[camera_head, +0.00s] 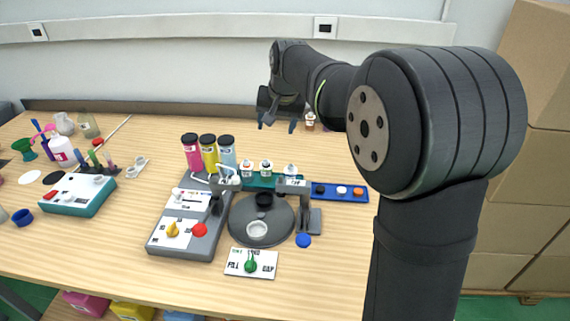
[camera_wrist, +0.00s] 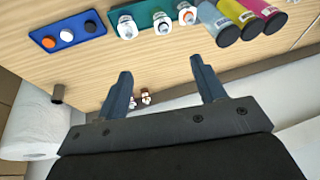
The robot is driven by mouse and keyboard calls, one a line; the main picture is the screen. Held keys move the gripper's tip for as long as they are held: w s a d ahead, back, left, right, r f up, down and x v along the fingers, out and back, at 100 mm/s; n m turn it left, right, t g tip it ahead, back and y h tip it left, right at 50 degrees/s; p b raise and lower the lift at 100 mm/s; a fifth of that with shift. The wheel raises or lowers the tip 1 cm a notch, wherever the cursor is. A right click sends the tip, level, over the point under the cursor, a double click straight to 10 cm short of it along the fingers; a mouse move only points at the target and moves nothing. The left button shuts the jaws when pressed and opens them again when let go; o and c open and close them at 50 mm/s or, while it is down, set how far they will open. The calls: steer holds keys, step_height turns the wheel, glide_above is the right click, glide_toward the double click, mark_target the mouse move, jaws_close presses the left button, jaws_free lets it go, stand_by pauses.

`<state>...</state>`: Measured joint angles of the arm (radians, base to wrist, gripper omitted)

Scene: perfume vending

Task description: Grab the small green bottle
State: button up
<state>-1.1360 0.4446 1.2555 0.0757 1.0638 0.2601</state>
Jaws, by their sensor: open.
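I cannot make out a clearly green small bottle in either view. Three small white-capped bottles stand in a teal tray (camera_head: 277,182); the middle one (camera_head: 266,167) also shows in the wrist view (camera_wrist: 162,22). A small bottle with a brown label (camera_head: 310,120) stands at the back of the table, just right of my gripper (camera_head: 278,123). In the wrist view two small brown-and-white bottles (camera_wrist: 146,97) show between my gripper fingers (camera_wrist: 162,70), nearer the left one. My gripper is open and empty, its fingers wide apart.
Pink, yellow and light-blue cylinders (camera_head: 209,153) stand left of the teal tray. A blue tray (camera_head: 338,182) with coloured caps lies to its right. A grey machine (camera_head: 187,237) with a round plate (camera_head: 240,221) is in front. A white roll (camera_wrist: 32,132) shows in the wrist view.

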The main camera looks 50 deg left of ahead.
steer(key=w+a+f+n+g+h, duration=0.1)
steer(key=a+f+n+h, duration=0.1)
steer(key=a+n, duration=0.25)
steer(key=w+a+f+n+h, duration=0.2)
steer(key=a+f+n, duration=0.1)
steer(key=a, duration=0.2)
glide_toward(266, 165)
steer(key=shift+n, duration=0.35)
steer(key=f, duration=0.2)
steer(key=a+f, duration=0.1)
steer(key=f, duration=0.1)
steer(key=w+f, duration=0.1)
steer(key=f, duration=0.2)
steer(key=shift+w+a, duration=0.1)
steer(key=shift+a, duration=0.2)
steer(key=shift+s+d+f, duration=0.1)
steer(key=shift+d+f, duration=0.05)
steer(key=shift+f, duration=1.15)
steer(key=shift+s+d+f, duration=0.1)
steer(key=shift+f, duration=1.25)
steer(key=c, duration=1.1)
